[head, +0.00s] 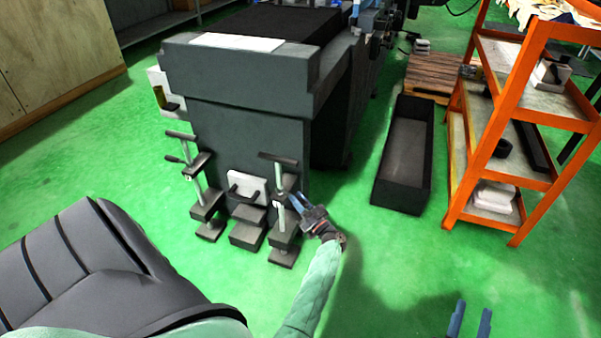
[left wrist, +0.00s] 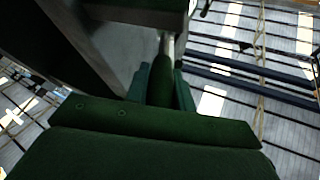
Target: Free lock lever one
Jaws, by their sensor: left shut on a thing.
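Two clamp stands with pale upright posts stand against the front of the grey grinder. The right stand (head: 283,240) has a dark T-handle (head: 278,158) on top. My left gripper (head: 296,201) is at the right side of this stand, about halfway up its post. The left wrist view shows its fingers (left wrist: 162,88) shut on a dark lever handle (left wrist: 163,66), whose pale metal rod runs up under a dark block. The left stand (head: 204,205) has its own T-handle and a side lever (head: 175,159). My right gripper (head: 470,320) is open and empty at the bottom right, above the floor.
The grinder body (head: 240,130) rises behind the stands. A white box with dark handles (head: 247,187) sits between them. A black open bin (head: 405,155) and an orange shelf rack (head: 510,130) stand to the right.

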